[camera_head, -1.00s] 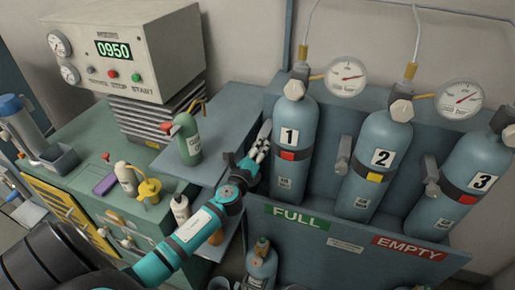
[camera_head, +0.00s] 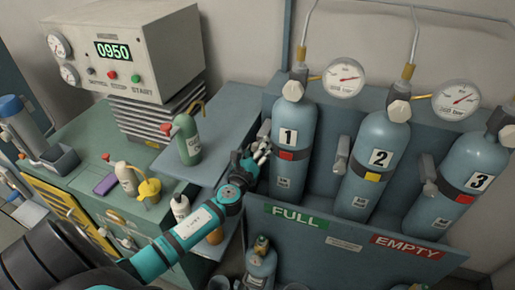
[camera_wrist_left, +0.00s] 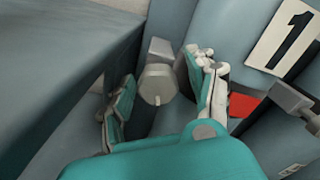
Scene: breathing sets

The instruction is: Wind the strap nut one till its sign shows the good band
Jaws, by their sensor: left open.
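Strap nut one is a grey knob (camera_head: 265,129) at the left side of the blue cylinder marked 1 (camera_head: 294,118). It also shows in the left wrist view (camera_wrist_left: 157,84), between the open fingers, with space on both sides. The sign on cylinder 1's dark strap (camera_head: 286,155) is red; a red patch (camera_wrist_left: 243,104) also shows in the left wrist view. My left gripper (camera_head: 258,157) is open and empty, its fingers around the nut without visible grip. Whether a fingertip touches it is hard to tell. My right gripper is not in view.
Cylinder 2 (camera_head: 377,135) has a yellow sign and cylinder 3 (camera_head: 474,160) a red one, in the same rack (camera_head: 340,225). A green bottle (camera_head: 187,141) stands on the grey shelf (camera_head: 225,125) close left of my gripper. Gauges hang above.

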